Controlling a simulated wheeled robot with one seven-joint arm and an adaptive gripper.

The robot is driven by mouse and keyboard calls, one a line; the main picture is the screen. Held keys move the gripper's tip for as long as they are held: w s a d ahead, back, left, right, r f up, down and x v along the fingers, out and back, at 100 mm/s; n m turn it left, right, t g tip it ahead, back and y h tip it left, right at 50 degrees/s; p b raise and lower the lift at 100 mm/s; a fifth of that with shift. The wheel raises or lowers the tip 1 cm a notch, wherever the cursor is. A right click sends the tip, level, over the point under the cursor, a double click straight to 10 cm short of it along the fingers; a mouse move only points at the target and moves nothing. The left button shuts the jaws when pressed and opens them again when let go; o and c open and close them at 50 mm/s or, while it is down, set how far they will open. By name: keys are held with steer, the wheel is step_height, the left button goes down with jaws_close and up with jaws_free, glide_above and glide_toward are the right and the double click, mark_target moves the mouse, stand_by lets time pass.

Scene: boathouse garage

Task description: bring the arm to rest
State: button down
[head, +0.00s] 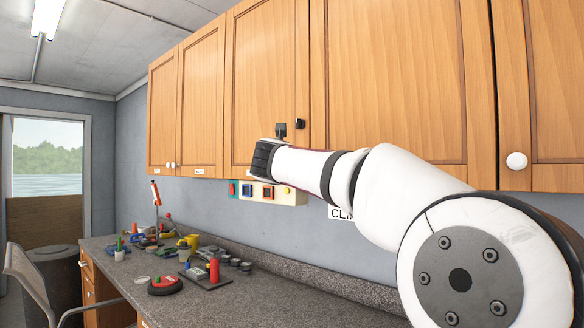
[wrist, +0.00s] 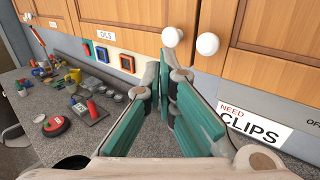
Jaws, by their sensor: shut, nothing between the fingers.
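My arm (head: 385,190) reaches from the lower right across the front of the wall cabinets in the head view. My gripper (head: 265,157) is at its far end, in front of the lower part of the cabinet doors and above the counter. In the wrist view my gripper (wrist: 168,82) shows teal finger pads that come together toward the tips, shut with nothing between them. The tips appear just below two white cabinet knobs in that view; I cannot tell how close they are.
Wooden wall cabinets (head: 265,75) run along the wall. A grey counter (head: 250,292) below holds a red round object (head: 165,286), a red bottle (head: 214,270) and several small tools. A chair (head: 30,285) stands at the left. The counter's right part looks clear.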

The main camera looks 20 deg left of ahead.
steer(key=s+a+b, duration=0.1)
steer(key=s+a, duration=0.1)
steer(key=s, duration=0.5)
steer(key=s+d+r+n+y, duration=0.2)
steer(key=d+r+n+y, duration=0.1)
steer(key=d+r+n, duration=0.4)
steer(key=s+d+f+n+g+y, duration=0.3)
steer(key=s+d+n, duration=0.35)
steer(key=n, duration=0.55)
steer(key=s+d+f+n+g+h, duration=0.5)
steer(key=s+d+f, duration=1)
steer(key=d+f, duration=0.3)
steer(key=s+d+f+n+g+h+p, duration=0.1)
steer(key=s+d+f+n+g+h, duration=0.4)
steer(key=s+d+f, duration=1.1)
steer(key=d+f+n+h, duration=0.1)
steer(key=d+f+n, duration=0.1)
steer(key=d+n, duration=0.1)
steer(key=shift+n, duration=0.3)
steer(key=shift+d, duration=0.1)
